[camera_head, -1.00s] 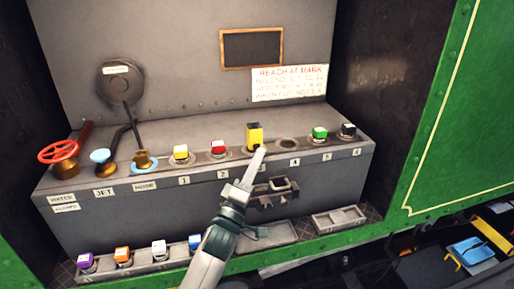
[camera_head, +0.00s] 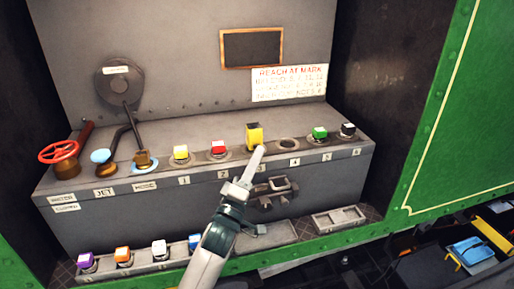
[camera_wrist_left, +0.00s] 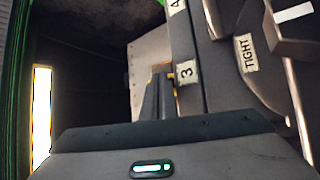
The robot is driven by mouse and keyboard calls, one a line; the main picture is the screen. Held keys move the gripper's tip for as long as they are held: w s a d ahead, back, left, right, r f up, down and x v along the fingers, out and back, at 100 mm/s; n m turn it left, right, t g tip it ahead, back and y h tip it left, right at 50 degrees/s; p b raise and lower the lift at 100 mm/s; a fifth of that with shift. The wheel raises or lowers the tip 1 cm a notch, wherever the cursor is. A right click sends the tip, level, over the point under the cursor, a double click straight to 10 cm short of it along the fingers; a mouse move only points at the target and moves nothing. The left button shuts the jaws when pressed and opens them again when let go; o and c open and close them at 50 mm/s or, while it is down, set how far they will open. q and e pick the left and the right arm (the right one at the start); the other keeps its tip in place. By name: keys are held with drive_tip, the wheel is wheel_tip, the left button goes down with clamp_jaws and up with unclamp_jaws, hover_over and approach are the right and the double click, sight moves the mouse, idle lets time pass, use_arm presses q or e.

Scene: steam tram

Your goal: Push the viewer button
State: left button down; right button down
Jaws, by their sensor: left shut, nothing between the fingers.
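A row of coloured square caps stands on the grey console (camera_head: 110,222). No label reading "viewer" is legible. A taller yellow cap (camera_head: 255,133) with dark parts stands in the middle, above the front edge. My left gripper (camera_head: 258,152) is shut and empty, its fingertips just in front of and below that cap. Whether they touch it I cannot tell. In the left wrist view the shut fingers (camera_wrist_left: 158,95) point at the console beside the label 3 (camera_wrist_left: 187,72), with bits of yellow behind them. My right gripper is not in view.
A yellow cap (camera_head: 181,152), red cap (camera_head: 218,147), green cap (camera_head: 320,132) and white-topped dark cap (camera_head: 347,129) share the ledge. An empty round socket (camera_head: 288,144) lies right of the middle cap. A red valve wheel (camera_head: 59,151) is left. A framed dark panel (camera_head: 252,48) hangs behind.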

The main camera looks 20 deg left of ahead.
use_arm(q)
drive_tip(key=shift+w+a, duration=0.35)
drive_tip(key=shift+w, duration=0.15)
idle(1.3)
drive_tip(key=shift+s+d+f, duration=0.1)
drive_tip(key=shift+s, duration=0.05)
drive_tip(key=shift+s+d+f, duration=0.1)
drive_tip(key=shift+s+d, duration=0.1)
drive_tip(key=shift+s, duration=0.1)
drive_tip(key=shift+s+d, duration=0.2)
drive_tip(key=shift+s, duration=0.1)
drive_tip(key=shift+s+d+p, duration=0.1)
drive_tip(key=shift+s+p, duration=0.05)
drive_tip(key=shift+p, duration=0.2)
drive_tip(key=shift+s+d+p, duration=0.35)
drive_tip(key=shift+s+d, duration=0.35)
drive_tip(key=shift+s, duration=0.3)
drive_tip(key=shift+s+d+p, duration=0.3)
drive_tip(key=shift+s+d, duration=0.35)
drive_tip(key=shift+s, duration=0.3)
